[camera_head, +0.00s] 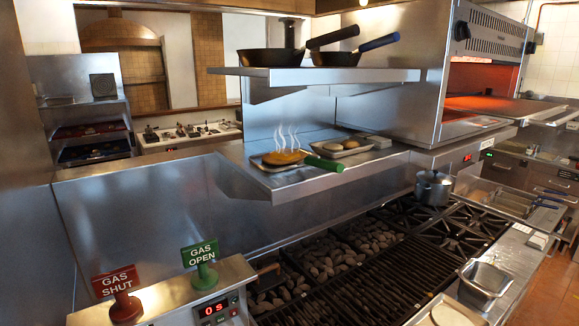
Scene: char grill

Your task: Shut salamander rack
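The salamander (475,50) is the steel broiler at the upper right, with an orange glow inside its open mouth. Its flat rack (525,108) sticks out of the mouth toward the right, beyond the front of the housing. A grey edge or handle (562,116) shows at the rack's outer right end. I see nothing lying on the rack's visible part. My gripper is not in view.
A shelf (300,180) beside the salamander holds a steaming pan (284,158) and a tray of buns (342,147). Dark pans (268,57) sit on the shelf above. Below are the char grill (370,255), a lidded pot (434,187) and a steel container (485,280).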

